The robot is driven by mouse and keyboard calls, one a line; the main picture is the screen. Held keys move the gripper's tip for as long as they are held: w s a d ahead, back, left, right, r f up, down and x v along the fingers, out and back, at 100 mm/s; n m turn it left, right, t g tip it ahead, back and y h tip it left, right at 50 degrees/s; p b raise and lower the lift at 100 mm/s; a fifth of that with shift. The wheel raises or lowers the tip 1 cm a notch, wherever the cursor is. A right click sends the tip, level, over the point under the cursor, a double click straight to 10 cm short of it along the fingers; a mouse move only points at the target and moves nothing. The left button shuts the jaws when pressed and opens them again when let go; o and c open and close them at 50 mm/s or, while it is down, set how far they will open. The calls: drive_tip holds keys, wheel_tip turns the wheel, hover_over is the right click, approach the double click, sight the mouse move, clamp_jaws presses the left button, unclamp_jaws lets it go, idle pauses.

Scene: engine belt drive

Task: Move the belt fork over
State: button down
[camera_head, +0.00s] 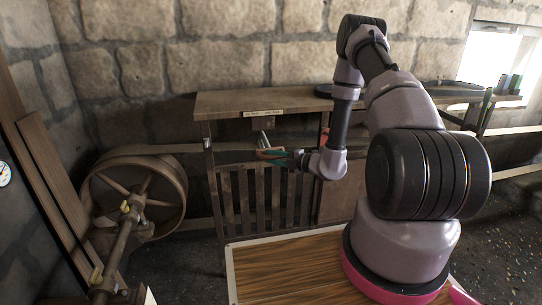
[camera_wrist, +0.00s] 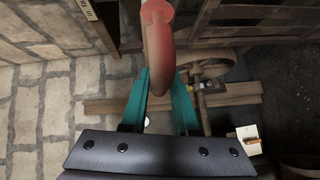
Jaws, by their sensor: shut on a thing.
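The belt fork's handle appears as a red, rounded grip (camera_wrist: 158,45) in the wrist view, its near end between the teal fingers. My gripper (camera_wrist: 163,84) is shut on this red handle. In the head view my gripper (camera_head: 268,154) is in front of the wooden bench, its fingers pointing left, with a small reddish part at them. A pale metal piece (camera_head: 264,140) stands just above the fingers. The fork's prongs cannot be made out. The flat belt (camera_head: 205,148) runs across behind the slatted guard, and part of it is hidden by the guard and my arm.
A large spoked wheel (camera_head: 137,190) with a shaft stands at the left. The slatted wooden guard (camera_head: 245,200) is below the bench top (camera_head: 290,98). A wood-topped surface (camera_head: 285,270) lies in front.

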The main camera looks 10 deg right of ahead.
drive_tip(key=shift+s+f, duration=0.15)
drive_tip(key=shift+s, duration=0.05)
drive_tip(key=c, duration=0.7)
unclamp_jaws()
drive_tip(key=v, duration=1.1)
drive_tip(key=shift+w, duration=0.1)
